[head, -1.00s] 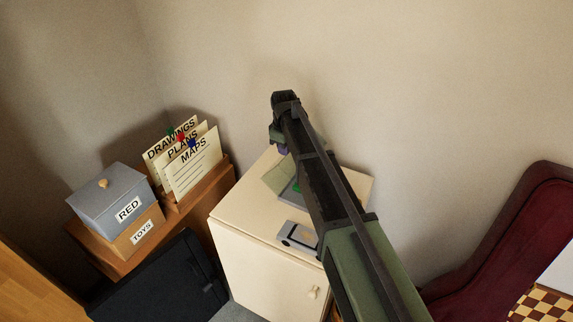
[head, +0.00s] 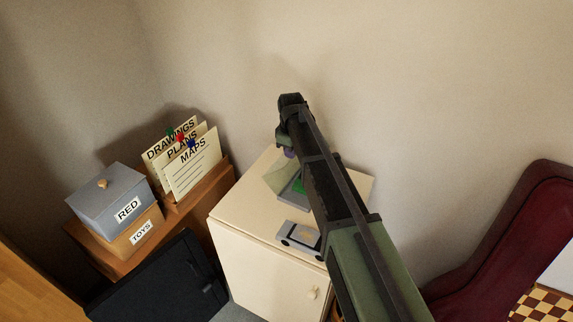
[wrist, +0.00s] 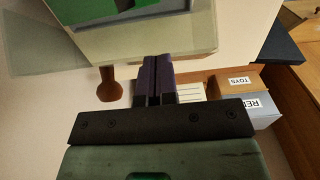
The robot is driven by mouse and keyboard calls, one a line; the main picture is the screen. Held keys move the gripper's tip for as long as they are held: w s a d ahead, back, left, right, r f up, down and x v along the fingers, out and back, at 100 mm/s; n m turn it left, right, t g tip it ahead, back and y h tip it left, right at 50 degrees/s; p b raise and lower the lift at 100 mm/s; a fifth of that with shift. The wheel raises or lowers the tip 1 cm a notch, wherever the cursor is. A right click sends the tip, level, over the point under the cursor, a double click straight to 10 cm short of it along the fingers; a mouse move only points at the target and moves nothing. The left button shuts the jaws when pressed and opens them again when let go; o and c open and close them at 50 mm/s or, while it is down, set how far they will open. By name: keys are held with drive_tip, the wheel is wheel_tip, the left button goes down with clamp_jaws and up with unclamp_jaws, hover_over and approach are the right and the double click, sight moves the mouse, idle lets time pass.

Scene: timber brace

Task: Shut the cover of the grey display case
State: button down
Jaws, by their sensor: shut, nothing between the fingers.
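The grey display case (head: 289,195) sits on top of the cream cabinet, partly hidden behind my arm, with green inside it. Its see-through cover (head: 281,176) stands open, tilted up at the case's far left side. The shut fingers (wrist: 153,75) also show in the wrist view.
A small silver item (head: 301,238) lies at the front of the cream cabinet (head: 250,215). To the left are a grey box marked RED (head: 110,195), a TOYS box (head: 140,237) and upright labelled files (head: 190,165). A wall is close behind.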

sight(298, 165)
drive_tip(key=shift+s+f, duration=0.15)
drive_tip(key=shift+s+d+f, duration=0.2)
drive_tip(key=shift+s+d, duration=0.2)
drive_tip(key=shift+d, duration=0.1)
drive_tip(key=shift+a, duration=0.1)
idle(0.4)
drive_tip(key=shift+s+d+f+b, duration=0.3)
drive_tip(key=shift+d+b, duration=0.1)
drive_tip(key=shift+d, duration=0.2)
drive_tip(key=shift+w+d, duration=0.1)
drive_tip(key=shift+d, duration=0.1)
drive_tip(key=shift+s+d+f, duration=0.2)
drive_tip(key=shift+s+d, duration=0.35)
drive_tip(key=shift+d, duration=0.2)
